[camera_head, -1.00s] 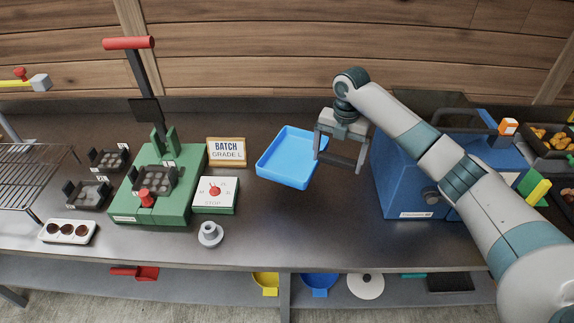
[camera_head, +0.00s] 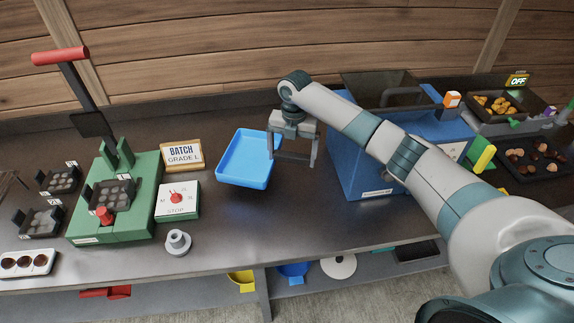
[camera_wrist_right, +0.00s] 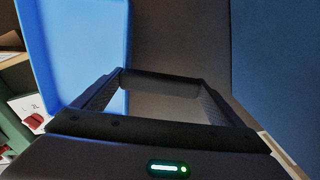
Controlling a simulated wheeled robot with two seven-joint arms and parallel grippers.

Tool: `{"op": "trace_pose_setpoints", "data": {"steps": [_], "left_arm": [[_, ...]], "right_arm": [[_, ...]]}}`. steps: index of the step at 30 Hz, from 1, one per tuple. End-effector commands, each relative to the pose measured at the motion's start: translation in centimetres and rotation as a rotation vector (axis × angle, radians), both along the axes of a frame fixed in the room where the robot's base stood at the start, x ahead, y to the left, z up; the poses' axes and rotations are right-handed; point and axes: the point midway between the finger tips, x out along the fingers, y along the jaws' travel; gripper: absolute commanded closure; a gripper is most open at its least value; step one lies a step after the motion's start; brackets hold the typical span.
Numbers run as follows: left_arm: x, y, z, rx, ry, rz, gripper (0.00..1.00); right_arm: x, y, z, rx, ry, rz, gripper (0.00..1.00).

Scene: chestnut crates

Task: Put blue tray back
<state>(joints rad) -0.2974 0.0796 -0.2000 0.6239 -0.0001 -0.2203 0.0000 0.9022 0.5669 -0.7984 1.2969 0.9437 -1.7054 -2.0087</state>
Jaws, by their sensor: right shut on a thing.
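The blue tray (camera_head: 247,160) is a shallow rectangular tray, empty, near the middle of the head view. It looks slightly tilted and a little above the dark counter. My right gripper (camera_head: 293,158) is at its right edge, shut on the tray. In the right wrist view the blue tray (camera_wrist_right: 75,45) fills the upper left beside the gripper's fingers (camera_wrist_right: 160,84). The exact contact at the rim is hard to see. My left gripper is not in view.
A blue machine (camera_head: 360,165) stands close right of my gripper. A green press (camera_head: 120,205), a batch sign (camera_head: 181,155) and a white dial box (camera_head: 177,200) stand left of the tray. A grey cup-like piece (camera_head: 177,243) sits near the front edge. Counter in front of the tray is clear.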

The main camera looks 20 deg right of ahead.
Motion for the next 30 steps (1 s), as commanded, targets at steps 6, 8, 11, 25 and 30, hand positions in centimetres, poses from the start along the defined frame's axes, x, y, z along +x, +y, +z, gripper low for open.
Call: {"op": "trace_pose_setpoints", "data": {"steps": [6, 8, 11, 25, 30], "left_arm": [[-0.1, 0.0, 0.6, 0.0, 0.001, 0.0, 0.69], [-0.2, 0.0, 0.5, 0.0, 0.002, 0.0, 0.69], [-0.3, 0.0, 0.5, 0.001, 0.004, 0.0, 0.69], [-0.5, 0.1, 1.7, 0.001, 0.007, 0.0, 0.69], [-0.5, 0.1, 1.7, 0.001, 0.007, 0.0, 0.69]], "right_arm": [[0.0, 0.1, -1.6, 0.001, 0.0, 0.001, 0.69], [0.0, 0.0, -1.7, 0.001, -0.001, 0.001, 0.69], [0.0, 0.0, -1.7, 0.001, -0.001, 0.001, 0.69], [0.0, 0.0, -5.0, 0.001, 0.001, 0.0, 0.69], [0.0, 0.0, -5.4, 0.001, -0.001, 0.001, 0.69]]}}
